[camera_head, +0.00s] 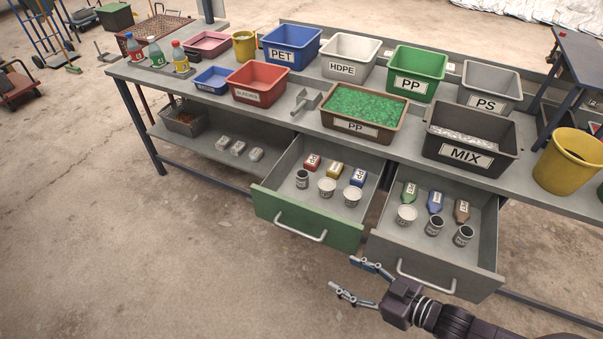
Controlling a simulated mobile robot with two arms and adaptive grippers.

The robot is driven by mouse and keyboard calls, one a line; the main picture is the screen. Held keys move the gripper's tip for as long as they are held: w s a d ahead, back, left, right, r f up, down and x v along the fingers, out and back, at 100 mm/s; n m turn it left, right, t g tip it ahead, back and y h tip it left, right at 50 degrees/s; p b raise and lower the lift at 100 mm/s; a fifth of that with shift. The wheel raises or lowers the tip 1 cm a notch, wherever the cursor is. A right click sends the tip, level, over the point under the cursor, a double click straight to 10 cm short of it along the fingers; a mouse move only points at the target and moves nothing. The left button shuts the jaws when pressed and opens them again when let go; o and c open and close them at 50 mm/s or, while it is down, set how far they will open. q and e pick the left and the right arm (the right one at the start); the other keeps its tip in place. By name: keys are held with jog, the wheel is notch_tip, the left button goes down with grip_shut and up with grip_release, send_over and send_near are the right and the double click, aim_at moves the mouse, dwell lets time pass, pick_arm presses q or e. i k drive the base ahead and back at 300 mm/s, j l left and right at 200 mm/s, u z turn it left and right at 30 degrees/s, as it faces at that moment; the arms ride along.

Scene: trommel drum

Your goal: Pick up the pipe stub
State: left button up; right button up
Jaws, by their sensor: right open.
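Several small items stand in two open drawers under the workbench. The green-fronted drawer (283,218) holds a dark short cylinder (302,179) with a light label. The grey-fronted drawer (420,255) holds two similar dark cylinders, one (435,226) near its middle and one (463,236) at its right. Any of these may be the pipe stub; I cannot tell which. My right gripper (344,273) is open and empty, its fingers pointing left, just in front of the grey drawer. It touches none of the cylinders. My left gripper is not in view.
White cups (327,187) and coloured labelled bottles share the drawers. Drawer handles (299,229) stick out towards me. The workbench (290,116) above carries labelled bins, including a MIX bin (468,145), and a yellow bucket (568,165).

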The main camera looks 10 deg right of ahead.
aim_at(303, 175)
jog(key=i, duration=1.35)
